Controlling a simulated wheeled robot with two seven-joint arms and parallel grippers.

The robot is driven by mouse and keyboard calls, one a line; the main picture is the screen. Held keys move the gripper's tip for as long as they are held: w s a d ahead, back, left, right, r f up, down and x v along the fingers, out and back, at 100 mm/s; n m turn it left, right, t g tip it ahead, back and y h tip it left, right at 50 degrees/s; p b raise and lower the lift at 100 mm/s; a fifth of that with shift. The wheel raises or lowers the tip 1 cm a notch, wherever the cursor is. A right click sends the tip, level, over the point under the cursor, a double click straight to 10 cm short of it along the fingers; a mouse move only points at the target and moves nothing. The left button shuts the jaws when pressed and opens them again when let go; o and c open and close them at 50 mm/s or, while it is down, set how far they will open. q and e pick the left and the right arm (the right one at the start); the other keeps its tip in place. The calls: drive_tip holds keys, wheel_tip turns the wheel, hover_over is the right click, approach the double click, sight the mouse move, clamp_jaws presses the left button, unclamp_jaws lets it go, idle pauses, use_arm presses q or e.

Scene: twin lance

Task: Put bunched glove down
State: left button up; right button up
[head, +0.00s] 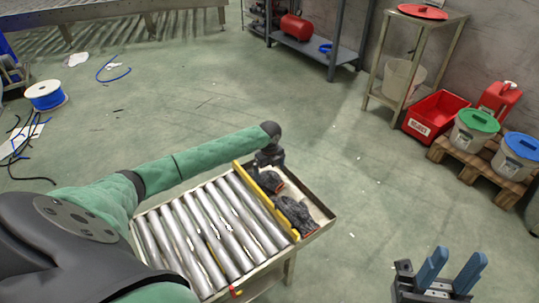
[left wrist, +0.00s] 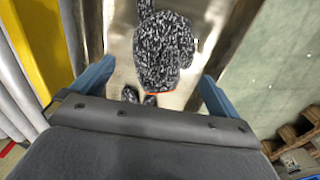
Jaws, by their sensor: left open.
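A black-and-white speckled knit glove (left wrist: 163,50) with an orange-red cuff edge lies in the narrow compartment beside the yellow divider. It also shows in the head view (head: 264,181). A second dark glove (head: 295,212) lies nearer in the same compartment; only bits of it (left wrist: 131,94) show in the left wrist view. My left gripper (head: 270,158) is low over the far glove. Its blue fingers (left wrist: 155,82) are open, one on each side of the glove with gaps between. My right gripper (head: 459,262) is open and empty at the bottom right, away from the tray.
The tray (head: 318,231) holds several metal rollers (head: 205,235) left of the yellow divider (head: 268,203). A red bin (head: 435,115) and a pallet (head: 478,170) with lidded buckets stand at the far right.

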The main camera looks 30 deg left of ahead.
sight(269, 174)
use_arm(q)
wheel_tip(269, 174, up, 9)
drive_tip(key=p, duration=0.1)
use_arm(e)
drive_tip(key=w+a+f+g+h, duration=0.1)
drive_tip(key=w+f+g, duration=0.1)
drive_tip(key=w+f, duration=0.2)
drive_tip(key=w+a+f+m+g+h, duration=0.1)
drive_tip(key=w+a+f+g+h, duration=0.1)
drive_tip(key=w+f, duration=0.3)
drive_tip(key=shift+w+f+g+h, duration=0.3)
drive_tip(key=shift+f+g, duration=0.5)
drive_tip(key=shift+f, duration=1)
use_arm(q)
drive_tip(key=shift+r, duration=0.1)
use_arm(e)
drive_tip(key=shift+s+a, duration=0.1)
